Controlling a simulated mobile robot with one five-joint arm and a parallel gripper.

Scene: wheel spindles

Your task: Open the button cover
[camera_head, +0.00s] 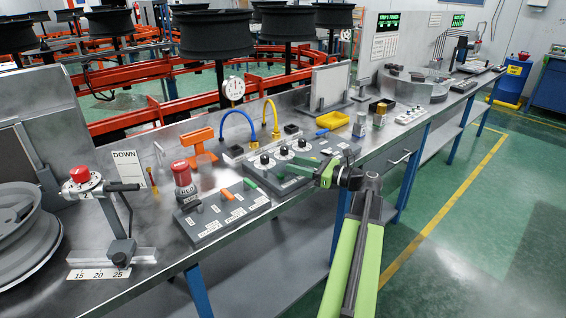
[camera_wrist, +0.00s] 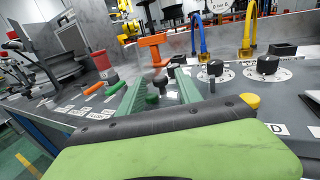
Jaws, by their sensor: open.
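A red upright cylinder (camera_head: 183,178) with pale lettering stands at the back left of a sloped grey control panel (camera_head: 222,212). It also shows in the wrist view (camera_wrist: 103,64), left of my fingers. A faint, see-through shape (camera_head: 207,180) is beside it; I cannot tell whether this is the button cover. My gripper (camera_head: 320,172) is over the right-hand panel, to the right of the cylinder and apart from it. In the wrist view, its green fingers (camera_wrist: 159,80) are spread with dark knobs showing between them. Nothing is held.
Orange and green levers lie on the left panel. Black dials (camera_head: 265,160) stand on the right panel. An orange stand (camera_head: 203,140) and blue and yellow hoops (camera_head: 270,118) rise behind. A red-topped post (camera_head: 80,175) stands at left.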

